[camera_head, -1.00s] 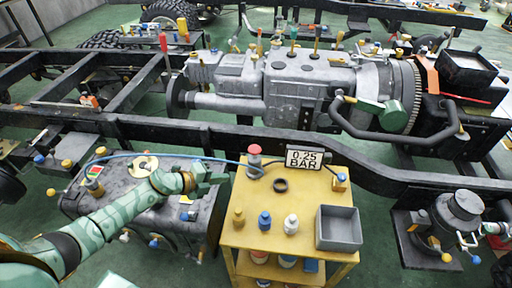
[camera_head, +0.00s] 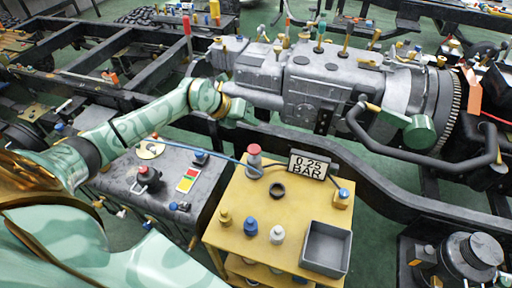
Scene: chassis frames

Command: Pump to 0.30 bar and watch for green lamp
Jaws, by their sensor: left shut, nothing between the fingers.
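A red, yellow and green panel (camera_head: 187,180) lies on the dark tank to the left. I see no lamp clearly lit green. My right gripper is not in view.
The yellow cart (camera_head: 240,205) carries a black ring (camera_head: 277,190), several small bottles and a grey bin (camera_head: 326,248). A dark chassis rail (camera_head: 375,182) runs behind it. The grey gearbox (camera_head: 310,90) fills the back.

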